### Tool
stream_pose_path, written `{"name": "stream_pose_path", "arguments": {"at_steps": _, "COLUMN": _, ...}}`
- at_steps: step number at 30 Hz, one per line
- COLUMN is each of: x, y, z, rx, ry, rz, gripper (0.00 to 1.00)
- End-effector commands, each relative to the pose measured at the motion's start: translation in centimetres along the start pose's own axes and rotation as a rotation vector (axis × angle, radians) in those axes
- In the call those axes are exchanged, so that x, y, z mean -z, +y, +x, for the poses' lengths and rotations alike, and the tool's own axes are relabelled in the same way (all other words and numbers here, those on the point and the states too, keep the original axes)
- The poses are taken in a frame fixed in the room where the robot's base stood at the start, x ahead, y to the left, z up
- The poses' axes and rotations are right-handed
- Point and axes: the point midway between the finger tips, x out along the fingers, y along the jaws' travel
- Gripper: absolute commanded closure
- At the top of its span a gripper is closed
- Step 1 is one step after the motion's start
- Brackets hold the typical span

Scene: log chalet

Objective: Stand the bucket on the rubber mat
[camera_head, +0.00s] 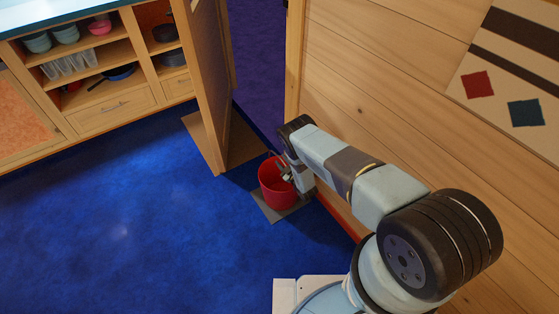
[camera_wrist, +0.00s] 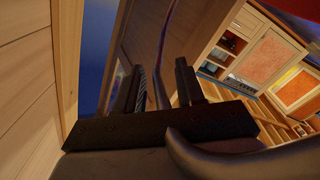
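The red bucket (camera_head: 277,192) is upright at the foot of the log wall in the head view. Its base appears to be on the grey rubber mat (camera_head: 264,207), whose left and front edges show around it; the contact itself is hidden. My gripper (camera_head: 287,173) is at the bucket's upper right rim, partly hidden by my arm. In the wrist view my gripper (camera_wrist: 160,88) has its two dark fingers apart. A thin grey curved bar, apparently the bucket handle (camera_wrist: 158,62), passes between them with gaps showing. A red patch of the bucket (camera_wrist: 300,7) shows at the top right corner.
The log wall (camera_head: 390,75) stands close on the right. An open wooden door (camera_head: 207,85) and the doorway lie behind the bucket. Shelves with dishes (camera_head: 85,60) stand at the back left. The blue floor (camera_head: 110,220) is clear on the left.

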Motion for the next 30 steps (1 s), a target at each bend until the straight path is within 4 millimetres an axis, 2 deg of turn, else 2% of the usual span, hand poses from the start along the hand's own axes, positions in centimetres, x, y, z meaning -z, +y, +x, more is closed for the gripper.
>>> {"name": "stream_pose_path", "arguments": {"at_steps": 9, "x": 0.0, "y": -0.1, "z": -6.1, "rx": 0.001, "ry": -0.002, "rz": 0.001, "gripper": 0.62}}
{"name": "stream_pose_path", "arguments": {"at_steps": 15, "x": 0.0, "y": 0.0, "z": -8.7, "rx": 0.000, "ry": -0.001, "rz": 0.000, "gripper": 0.62}}
{"name": "stream_pose_path", "arguments": {"at_steps": 21, "x": 0.0, "y": 0.0, "z": -9.6, "rx": 0.000, "ry": 0.000, "rz": 0.000, "gripper": 0.62}}
{"name": "stream_pose_path", "arguments": {"at_steps": 30, "x": 0.1, "y": 0.0, "z": -9.6, "rx": 0.000, "ry": 0.000, "rz": 0.000, "gripper": 0.62}}
